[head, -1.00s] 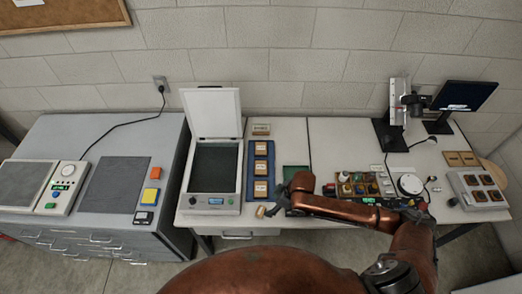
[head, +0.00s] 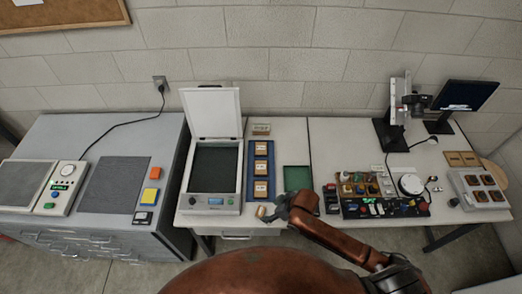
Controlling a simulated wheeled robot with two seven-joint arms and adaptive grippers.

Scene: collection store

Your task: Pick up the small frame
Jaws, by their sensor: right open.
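I cannot tell for sure which thing is the small frame. Several small square wooden-edged pieces (head: 261,168) lie in a column on a blue board (head: 249,196). A small tan piece (head: 262,212) lies on the table just below that board. My right gripper (head: 271,215) is open and low at the front of the table, beside the tan piece. The picture is too small to tell whether they touch. The jaws hold nothing that I can see. My left gripper is out of view.
A scanner (head: 215,205) with its lid up stands left of the blue board. A green mat (head: 297,178) is bare. To the right are a row of small coloured items (head: 385,208), a white round device (head: 411,184), a tray (head: 462,187) of square pieces and a monitor (head: 465,96).

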